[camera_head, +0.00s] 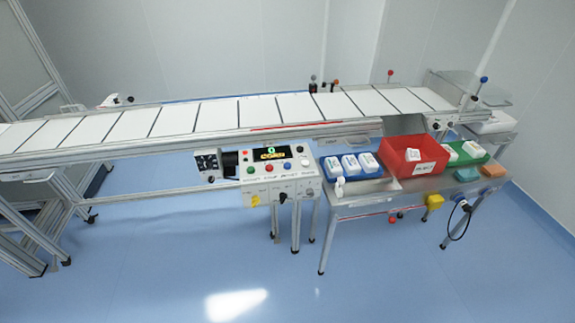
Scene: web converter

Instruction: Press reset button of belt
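The belt (260,110) is a long conveyor of white panels with dark gaps, running across the view from left to upper right. A grey control panel (275,190) hangs at its front side, near the middle. It has a black display (270,153) with green and yellow characters. Below the display is a row of small round buttons, including a red button (268,167) and a blue button (287,166). Their labels are too small to read, so I cannot tell which is reset. A black knob (283,197) sits lower on the panel. Neither of my grippers is in view.
A metal table (350,207) right of the panel holds a blue tray (332,176), a red bin (413,168) and a green tray (466,161), with white items in them. A dark box (208,163) is left of the panel. The blue floor in front is clear.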

